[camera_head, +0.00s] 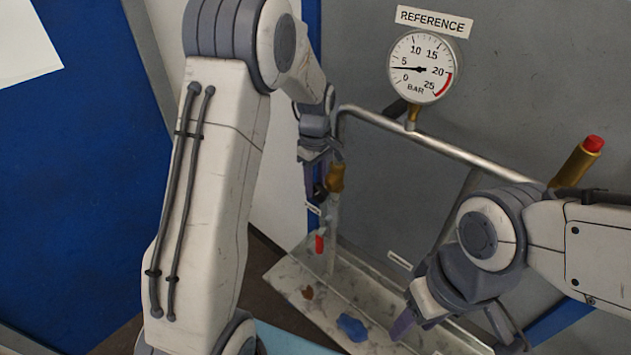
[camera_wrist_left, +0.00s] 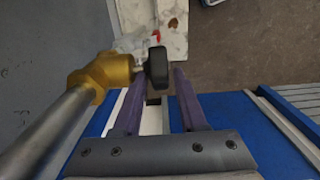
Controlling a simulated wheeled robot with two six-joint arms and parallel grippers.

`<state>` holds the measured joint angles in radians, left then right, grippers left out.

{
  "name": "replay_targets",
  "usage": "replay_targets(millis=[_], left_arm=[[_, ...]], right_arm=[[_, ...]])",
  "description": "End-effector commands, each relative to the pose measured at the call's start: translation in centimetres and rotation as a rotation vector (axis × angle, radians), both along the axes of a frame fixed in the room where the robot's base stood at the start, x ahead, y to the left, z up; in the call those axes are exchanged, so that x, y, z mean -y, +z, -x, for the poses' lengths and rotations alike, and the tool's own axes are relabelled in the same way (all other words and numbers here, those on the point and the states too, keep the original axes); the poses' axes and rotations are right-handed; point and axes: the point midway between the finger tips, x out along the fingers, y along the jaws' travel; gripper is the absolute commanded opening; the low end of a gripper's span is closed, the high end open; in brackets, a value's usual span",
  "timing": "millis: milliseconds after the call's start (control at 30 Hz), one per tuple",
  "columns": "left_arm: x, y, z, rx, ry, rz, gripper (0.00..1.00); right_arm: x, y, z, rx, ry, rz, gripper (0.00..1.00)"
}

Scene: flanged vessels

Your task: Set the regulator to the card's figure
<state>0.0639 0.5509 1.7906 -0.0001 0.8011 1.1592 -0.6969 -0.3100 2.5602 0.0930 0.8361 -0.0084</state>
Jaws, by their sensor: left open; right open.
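My left gripper (camera_head: 318,187) is open beside this valve. In its wrist view the knob lies at the gap between the fingertips, and contact cannot be told. My right gripper (camera_head: 457,328) is open over the tray, apart from the fittings. No readable card figure shows; the white sheet (camera_head: 25,42) looks blank.
A metal pipe (camera_head: 450,148) runs across the grey panel. A brass fitting with a red cap (camera_head: 578,160) stands at the right, behind my right arm. Below, a stained tray (camera_head: 375,290) holds a blue rag (camera_head: 352,327). A red-tipped part (camera_head: 320,243) hangs under the valve.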

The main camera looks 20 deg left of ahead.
Motion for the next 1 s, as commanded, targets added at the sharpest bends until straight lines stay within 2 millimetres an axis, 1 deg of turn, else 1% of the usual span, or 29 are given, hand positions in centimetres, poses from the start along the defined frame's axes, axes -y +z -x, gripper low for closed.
replay_targets(millis=[33, 167, 433, 467, 500, 533, 567, 800, 867, 1000], left_arm=[[0.0, -0.4, 0.0, -0.002, 0.0, 0.0, 0.41], [0.0, -1.1, 0.0, 0.0, 0.0, 0.0, 0.41], [0.0, -1.3, 0.0, 0.001, -0.001, 0.0, 0.41], [0.0, -1.3, 0.0, 0.001, -0.001, 0.0, 0.3], [0.0, -1.3, 0.0, 0.001, -0.001, 0.0, 0.14], [0.0, -1.3, 0.0, 0.001, -0.001, 0.0, 0.03], [0.0, -1.3, 0.0, 0.001, -0.001, 0.0, 0.0], [0.1, -1.4, 0.0, 0.004, -0.001, -0.009, 0.0], [0.1, -1.4, 0.0, 0.008, -0.003, -0.02, 0.0], [0.2, -1.6, 0.0, 0.028, -0.005, -0.069, 0.0]], right_arm=[[0.0, 0.4, 0.0, 0.0, 0.0, 0.0, 0.5], [0.0, 0.5, 0.0, 0.0, -0.001, 0.0, 0.5], [0.0, 0.5, 0.0, 0.0, -0.001, 0.0, 0.5], [0.0, 0.5, 0.0, 0.0, -0.001, 0.0, 0.5], [0.0, 0.5, 0.0, 0.0, -0.001, 0.0, 0.5], [0.0, 0.5, 0.0, 0.0, -0.001, 0.0, 0.5], [0.0, 0.5, 0.0, 0.0, -0.001, 0.0, 0.5], [0.0, 0.2, 0.0, 0.0, -0.001, 0.0, 0.5], [0.0, -0.1, 0.0, 0.0, -0.001, 0.0, 0.5], [0.0, -1.3, 0.0, 0.0, 0.0, 0.0, 0.5]])
